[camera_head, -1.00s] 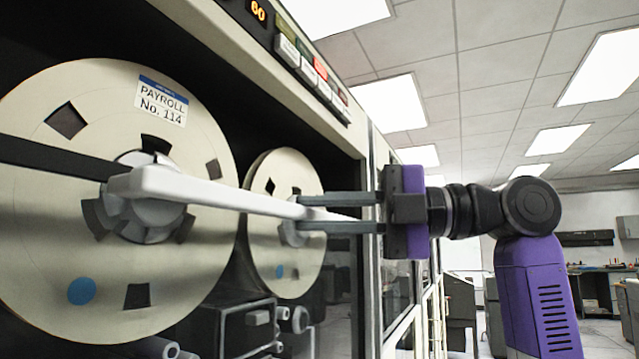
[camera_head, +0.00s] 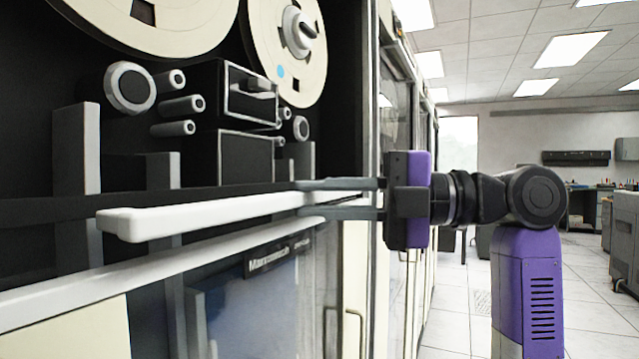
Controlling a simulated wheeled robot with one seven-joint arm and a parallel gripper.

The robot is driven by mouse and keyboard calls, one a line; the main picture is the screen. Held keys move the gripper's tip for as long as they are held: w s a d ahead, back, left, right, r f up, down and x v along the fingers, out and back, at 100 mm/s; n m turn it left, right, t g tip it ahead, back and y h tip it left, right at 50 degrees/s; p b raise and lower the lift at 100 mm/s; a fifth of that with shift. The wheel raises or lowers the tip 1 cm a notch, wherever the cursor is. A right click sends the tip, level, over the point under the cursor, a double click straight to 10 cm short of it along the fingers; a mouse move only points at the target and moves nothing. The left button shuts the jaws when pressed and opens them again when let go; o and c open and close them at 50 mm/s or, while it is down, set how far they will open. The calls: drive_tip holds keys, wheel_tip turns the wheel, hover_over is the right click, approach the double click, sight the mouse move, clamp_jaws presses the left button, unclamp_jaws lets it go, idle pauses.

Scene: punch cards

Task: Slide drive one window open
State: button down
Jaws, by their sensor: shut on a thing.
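The drive's window shows as a dark horizontal edge bar (camera_head: 40,212) with a long white handle (camera_head: 190,214) along its front. This bar lies low across the drive's front, below the reels and just above the white sill. The glass itself is hard to make out. My gripper (camera_head: 303,198) comes in from the right and is shut on the handle's far right end, one finger above it and one below. The tape reels (camera_head: 290,62) are above the bar, cut off by the picture's top.
The white sill (camera_head: 170,265) runs close under the handle. Dark tape-head blocks and rollers (camera_head: 128,88) sit behind the bar. More cabinets (camera_head: 405,120) continue beyond my gripper. The tiled floor at right is open, with furniture further back.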

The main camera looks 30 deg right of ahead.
drive_tip(key=shift+f, duration=0.7)
drive_tip(key=c, duration=1.4)
unclamp_jaws()
drive_tip(key=shift+o, duration=0.2)
drive_tip(key=shift+d, duration=0.1)
drive_tip(key=v, duration=0.7)
drive_tip(key=shift+s+d+p, duration=0.2)
drive_tip(key=shift+d+p, duration=0.15)
